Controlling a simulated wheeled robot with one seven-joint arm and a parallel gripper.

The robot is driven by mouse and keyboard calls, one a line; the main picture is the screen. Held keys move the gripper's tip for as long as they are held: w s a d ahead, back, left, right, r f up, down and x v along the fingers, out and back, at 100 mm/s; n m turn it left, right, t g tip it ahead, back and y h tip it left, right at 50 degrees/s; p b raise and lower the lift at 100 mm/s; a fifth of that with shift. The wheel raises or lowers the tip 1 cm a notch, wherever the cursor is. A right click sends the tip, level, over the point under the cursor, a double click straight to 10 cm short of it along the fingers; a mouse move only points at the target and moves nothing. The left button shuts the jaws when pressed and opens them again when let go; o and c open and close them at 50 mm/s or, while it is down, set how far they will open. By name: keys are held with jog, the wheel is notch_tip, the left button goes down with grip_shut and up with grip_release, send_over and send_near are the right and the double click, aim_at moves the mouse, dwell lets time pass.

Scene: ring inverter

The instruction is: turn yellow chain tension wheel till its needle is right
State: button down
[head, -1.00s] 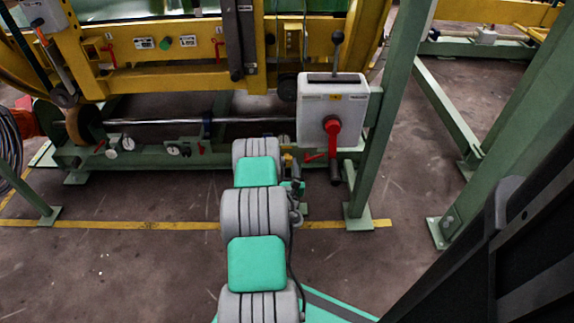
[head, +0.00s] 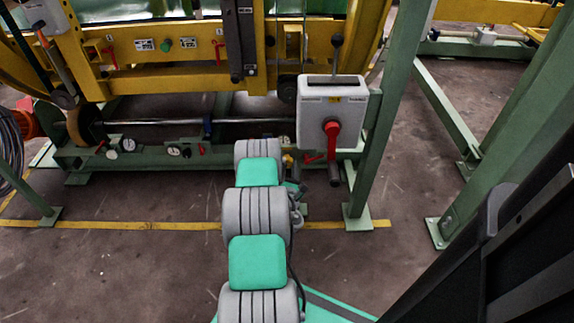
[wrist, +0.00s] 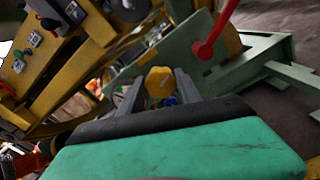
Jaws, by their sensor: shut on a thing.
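The yellow chain tension wheel (wrist: 160,84) is a small lobed knob in the middle of the wrist view. My gripper (wrist: 158,92) has one grey finger on each side of it and is shut on it. A round dial shows partly beside the left finger, too small and covered for its needle to be read. In the head view my own grey and green arm reaches forward to the low green rail and hides the gripper and most of the wheel.
A white box with a red lever (head: 332,130) stands just right of my arm; the lever also shows in the wrist view (wrist: 208,48). Gauges (head: 128,144) sit on the green rail (head: 150,158) at left. A green post (head: 368,150) rises at right. The floor in front is clear.

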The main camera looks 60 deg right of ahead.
jog(key=m+p, duration=0.1)
jog(key=m, duration=0.4)
jog(key=shift+s+d+m, duration=0.1)
jog(key=shift+s+m, duration=0.05)
jog(key=shift+m, duration=0.15)
jog(key=m, duration=0.5)
jog(key=shift+f+m+p, duration=0.1)
jog(key=shift+m+p, duration=0.2)
jog(key=shift+p, duration=0.1)
jog(key=m, duration=0.5)
jog(key=shift+f, duration=0.15)
jog(key=m, duration=0.5)
jog(key=shift+f+m+p, duration=0.1)
jog(key=shift+m+p, duration=0.2)
jog(key=shift+m, duration=0.1)
jog(key=c, duration=1.1)
grip_release()
jog(key=shift+o, duration=1.3)
